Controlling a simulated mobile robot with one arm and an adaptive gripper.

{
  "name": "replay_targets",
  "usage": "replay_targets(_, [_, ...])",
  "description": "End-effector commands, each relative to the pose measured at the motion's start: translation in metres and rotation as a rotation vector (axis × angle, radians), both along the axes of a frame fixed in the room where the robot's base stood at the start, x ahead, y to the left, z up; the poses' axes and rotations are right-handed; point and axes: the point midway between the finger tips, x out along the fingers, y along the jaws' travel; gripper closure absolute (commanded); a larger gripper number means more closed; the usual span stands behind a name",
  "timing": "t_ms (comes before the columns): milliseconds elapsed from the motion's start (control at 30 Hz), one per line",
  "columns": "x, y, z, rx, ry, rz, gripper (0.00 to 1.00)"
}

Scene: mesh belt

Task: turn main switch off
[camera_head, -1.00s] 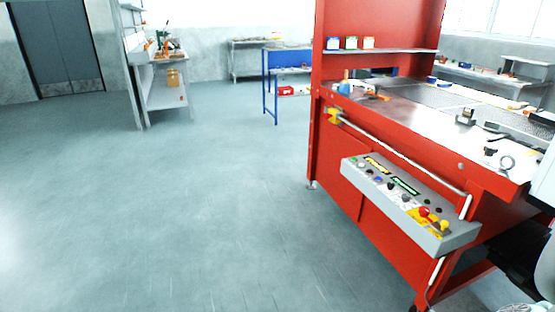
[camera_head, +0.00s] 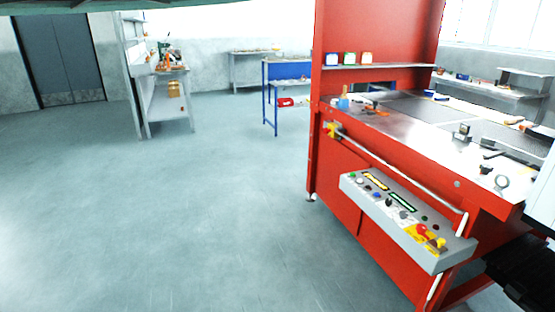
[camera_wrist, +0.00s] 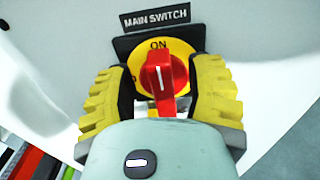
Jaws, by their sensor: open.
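The main switch shows in the wrist view, with a red knob (camera_wrist: 168,78) on a round yellow plate (camera_wrist: 182,52). A dark label (camera_wrist: 156,17) reading MAIN SWITCH is above it. The word ON stands above the knob, and the knob's white line is near upright, toward ON. My gripper (camera_wrist: 162,74) is open, with one yellow ribbed finger on each side of the knob. I cannot tell whether either finger touches it. The lower part of the plate is hidden behind my gripper.
A red machine (camera_head: 385,240) stands at the right, with a grey control panel (camera_head: 440,252) and a white rail along its front. A blue-legged table (camera_head: 290,71) and a grey shelf bench (camera_head: 158,108) stand farther back. The floor (camera_head: 180,220) at left and middle is clear.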

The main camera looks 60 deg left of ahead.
Motion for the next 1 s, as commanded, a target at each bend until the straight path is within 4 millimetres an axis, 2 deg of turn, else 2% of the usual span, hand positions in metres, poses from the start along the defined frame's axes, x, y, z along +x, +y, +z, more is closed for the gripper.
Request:
replay_targets(200, [-0.005, -0.014, 0.001, 0.000, -0.002, -0.004, 0.47])
replay_targets(467, [-0.005, -0.015, 0.000, 0.001, -0.001, -0.003, 0.47])
replay_targets(500, [-0.005, -0.015, 0.000, 0.001, -0.001, -0.003, 0.43])
replay_targets(1000, [-0.004, -0.015, 0.000, 0.001, 0.000, -0.002, 0.95])
